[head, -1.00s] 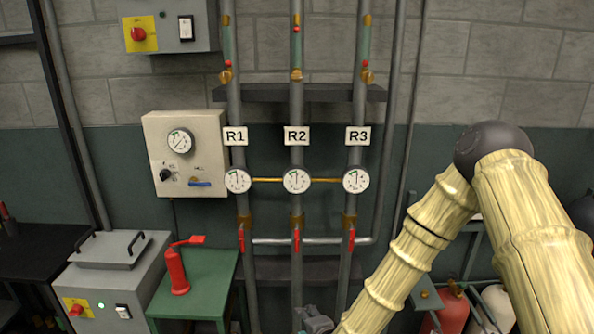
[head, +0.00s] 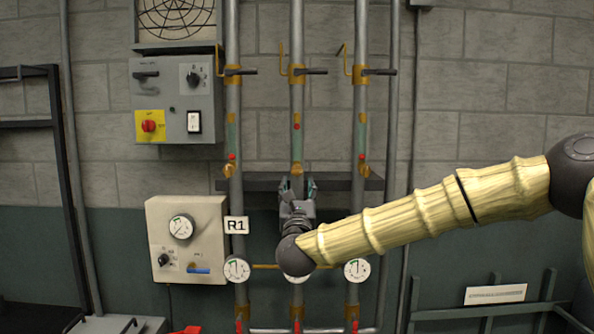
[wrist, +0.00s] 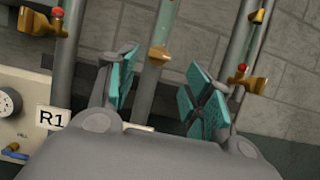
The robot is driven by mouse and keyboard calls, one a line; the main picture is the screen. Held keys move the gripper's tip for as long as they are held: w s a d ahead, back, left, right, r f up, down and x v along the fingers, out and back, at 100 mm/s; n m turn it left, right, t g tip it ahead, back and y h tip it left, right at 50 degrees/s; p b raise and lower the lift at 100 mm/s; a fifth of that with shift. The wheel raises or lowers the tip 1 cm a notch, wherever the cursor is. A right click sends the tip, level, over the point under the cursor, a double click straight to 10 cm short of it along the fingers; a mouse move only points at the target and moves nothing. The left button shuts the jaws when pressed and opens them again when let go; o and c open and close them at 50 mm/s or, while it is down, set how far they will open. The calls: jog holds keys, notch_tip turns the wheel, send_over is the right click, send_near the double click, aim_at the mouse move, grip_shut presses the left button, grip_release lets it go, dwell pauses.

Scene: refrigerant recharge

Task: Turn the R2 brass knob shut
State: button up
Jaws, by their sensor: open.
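The R2 brass knob (head: 297,169) sits on the middle pipe, below a sight tube with a red bead. My gripper (head: 298,186) is just below the knob, its fingers pointing up along the pipe. In the wrist view the same brass knob (wrist: 158,53) shows beyond and between the teal-padded fingers of my gripper (wrist: 162,72). The fingers are spread apart and empty, with a visible gap to the knob. The R2 label is hidden behind my arm and gripper.
Similar brass knobs sit on the R1 pipe (head: 230,170) and the R3 pipe (head: 362,170). A dark shelf (head: 262,180) crosses behind the pipes. Yellow-handled valves (head: 297,72) are higher up. A gauge box (head: 188,240) is at left.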

aim_at(297, 173)
jog(key=p+x, duration=0.4)
jog(key=x, duration=0.4)
jog(key=shift+w+r+p, duration=0.1)
jog(key=shift+p, duration=0.25)
jog(key=shift+p+x, duration=0.4)
jog(key=shift+x, duration=0.45)
jog(key=shift+w, duration=0.1)
jog(key=c, duration=1)
